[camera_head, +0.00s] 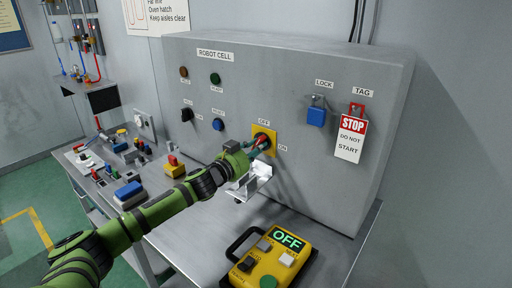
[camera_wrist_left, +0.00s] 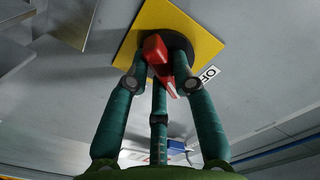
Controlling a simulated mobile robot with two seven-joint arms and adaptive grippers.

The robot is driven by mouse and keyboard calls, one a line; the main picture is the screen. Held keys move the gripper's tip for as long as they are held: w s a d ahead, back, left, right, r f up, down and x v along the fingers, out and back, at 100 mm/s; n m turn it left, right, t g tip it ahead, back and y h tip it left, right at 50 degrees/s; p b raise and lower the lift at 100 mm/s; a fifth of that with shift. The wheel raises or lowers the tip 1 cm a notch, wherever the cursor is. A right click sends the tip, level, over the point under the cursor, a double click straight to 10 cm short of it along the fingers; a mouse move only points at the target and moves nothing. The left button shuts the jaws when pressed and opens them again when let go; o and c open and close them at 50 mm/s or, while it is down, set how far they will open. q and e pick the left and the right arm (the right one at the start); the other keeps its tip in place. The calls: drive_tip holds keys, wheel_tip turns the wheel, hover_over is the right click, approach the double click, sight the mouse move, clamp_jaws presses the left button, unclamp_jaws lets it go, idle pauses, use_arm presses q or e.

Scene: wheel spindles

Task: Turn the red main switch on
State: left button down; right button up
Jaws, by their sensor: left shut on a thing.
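The red main switch handle (camera_head: 265,139) sits on a yellow plate (camera_head: 270,133) on the grey ROBOT CELL cabinet, with OFF printed above and ON at the lower right. In the left wrist view the red handle (camera_wrist_left: 157,55) stands on a black disc over the yellow plate, a white mark at one end, near the OFF label (camera_wrist_left: 209,74). My left gripper (camera_head: 256,149) has its teal fingers closed around the handle. In the head view the fingers partly cover the handle, so its exact angle is hard to tell. My right gripper is out of view.
A blue padlock (camera_head: 316,116) and a STOP tag (camera_head: 350,139) hang right of the switch. A yellow pendant (camera_head: 276,258) showing OFF lies on the bench below. A small metal bracket (camera_head: 251,184) is under the gripper. Several parts crowd the left of the bench.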

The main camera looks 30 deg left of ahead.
use_arm(q)
drive_tip(key=m, duration=1.2)
drive_tip(key=shift+a+p, duration=0.3)
drive_tip(key=shift+p, duration=0.1)
drive_tip(key=shift+m, duration=0.3)
drive_tip(key=c, duration=1)
unclamp_jaws()
drive_tip(key=shift+c, duration=0.2)
drive_tip(key=s, duration=1.2)
drive_tip(key=shift+a, duration=0.45)
